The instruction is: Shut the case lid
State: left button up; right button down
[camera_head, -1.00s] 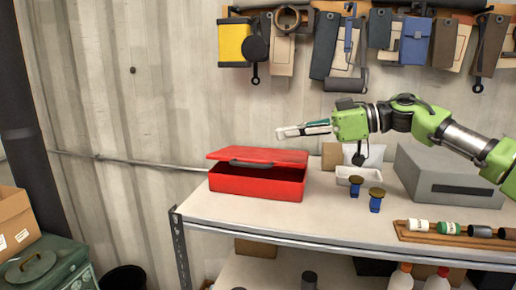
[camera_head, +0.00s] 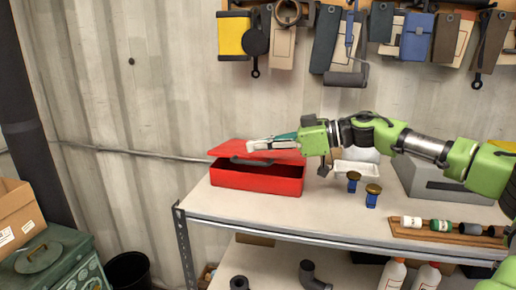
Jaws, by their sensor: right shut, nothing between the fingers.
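The red case (camera_head: 257,181) stands at the left end of the bench top. Its red lid (camera_head: 232,150) is partly lowered, with a dark gap showing between lid and body at the front left. A dark handle (camera_head: 238,160) shows at the front under the lid's edge. My right gripper (camera_head: 253,146) is shut and empty, its fingers pointing left over the lid. It looks very close to the lid's top; I cannot tell whether it touches. The gripper and wrist hide part of the lid's right side. My left gripper is not in view.
Right of the case are a white tray (camera_head: 357,169), two blue-and-brass items (camera_head: 353,182) and a grey box (camera_head: 425,181) partly behind my arm. A wooden rack (camera_head: 448,238) with bottles lies at the front right. The bench top before the case is clear.

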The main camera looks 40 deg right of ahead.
jog(key=shift+d+f, duration=0.15)
jog(key=shift+f, duration=0.7)
jog(key=shift+f, duration=0.1)
jog(key=shift+n, duration=0.5)
jog(key=shift+s+a+f+p, duration=0.15)
jog(key=shift+a+f, duration=0.05)
jog(key=shift+f, duration=0.75)
jog(key=shift+s+a+f+p, duration=0.1)
jog(key=shift+s+a+f, duration=0.1)
jog(key=shift+f, duration=0.7)
jog(key=shift+s+a+f+p, duration=0.15)
jog(key=shift+f, duration=0.8)
